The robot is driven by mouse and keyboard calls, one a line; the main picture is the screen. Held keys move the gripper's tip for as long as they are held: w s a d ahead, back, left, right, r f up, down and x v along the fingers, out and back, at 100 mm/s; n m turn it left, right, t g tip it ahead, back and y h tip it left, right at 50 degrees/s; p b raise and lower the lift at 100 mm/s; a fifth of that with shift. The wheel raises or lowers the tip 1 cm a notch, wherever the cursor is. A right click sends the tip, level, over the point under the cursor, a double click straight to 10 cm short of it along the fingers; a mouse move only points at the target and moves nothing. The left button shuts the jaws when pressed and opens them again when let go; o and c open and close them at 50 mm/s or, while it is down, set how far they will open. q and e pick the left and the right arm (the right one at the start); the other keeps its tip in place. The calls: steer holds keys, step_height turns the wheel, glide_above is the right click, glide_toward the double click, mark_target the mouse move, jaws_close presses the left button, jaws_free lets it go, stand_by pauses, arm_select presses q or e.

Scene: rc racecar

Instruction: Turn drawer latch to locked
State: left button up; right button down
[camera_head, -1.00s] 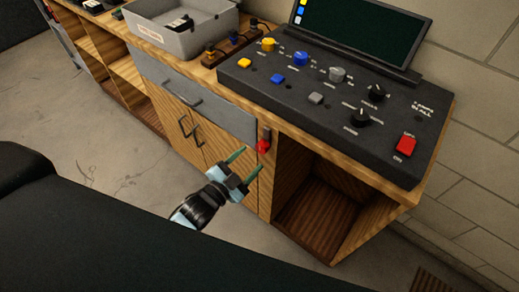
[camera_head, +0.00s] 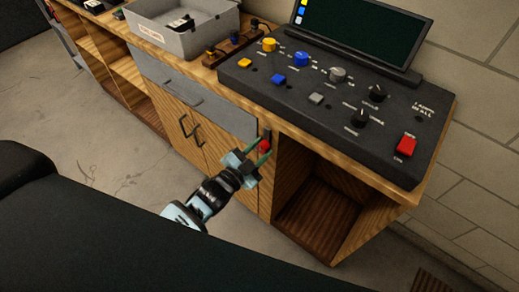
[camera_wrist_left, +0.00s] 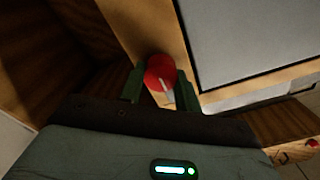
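The drawer latch has a red round knob (camera_head: 265,146) on a dark mount at the cabinet's front, right of the grey drawer (camera_head: 205,103). The drawer looks closed. My left gripper (camera_head: 258,155) is at the latch, its green fingers spread. In the left wrist view the red knob (camera_wrist_left: 160,73) lies between the two fingertips of the left gripper (camera_wrist_left: 162,85), with a finger on each side. A pale line marks the knob's lower part. Whether the fingers touch it I cannot tell. My right gripper is not in view.
Above the latch is the wooden countertop with a black control panel (camera_head: 330,112) bearing knobs and a red button (camera_head: 406,145). A grey bin (camera_head: 185,35) stands further left. An open cubby (camera_head: 318,205) lies right of the latch. Cabinet doors (camera_head: 185,140) with dark handles are below the drawer.

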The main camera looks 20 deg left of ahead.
arm_select(q)
steer(key=shift+c, duration=1)
